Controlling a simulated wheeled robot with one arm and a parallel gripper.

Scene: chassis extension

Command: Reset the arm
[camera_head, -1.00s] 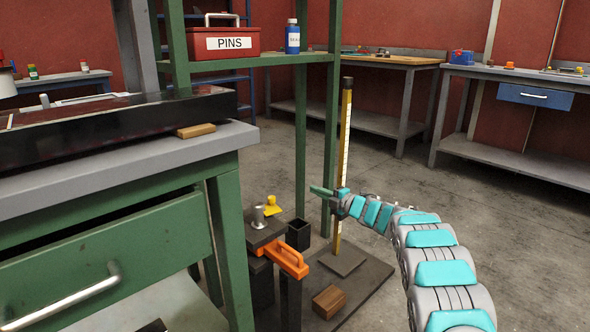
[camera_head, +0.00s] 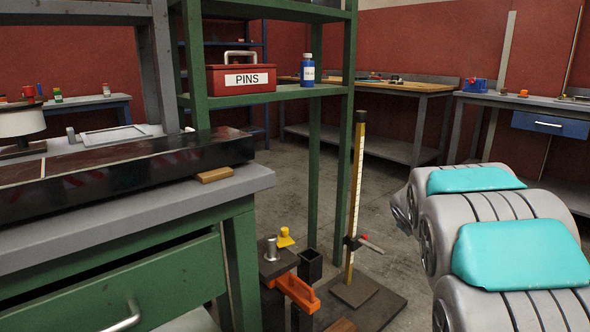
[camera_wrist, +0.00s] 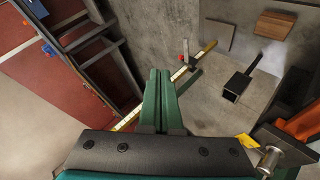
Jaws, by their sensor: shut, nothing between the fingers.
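My arm (camera_head: 500,235) is folded in large at the right side of the head view, its grey links and teal pads close to the camera. My gripper is hidden in the head view. In the wrist view my gripper (camera_wrist: 162,75) shows its two green fingers side by side and shut, with nothing between them. Beyond the fingertips is the upright yellow height gauge (camera_wrist: 130,118) with its red-tipped slider. The gauge (camera_head: 355,200) also stands in the head view on a dark floor plate, apart from my arm.
A green workbench (camera_head: 130,255) fills the left. A green shelf frame (camera_head: 346,140) holds a red PINS box (camera_head: 240,79) and a blue bottle (camera_head: 307,70). Open floor (camera_head: 400,190) lies behind the gauge.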

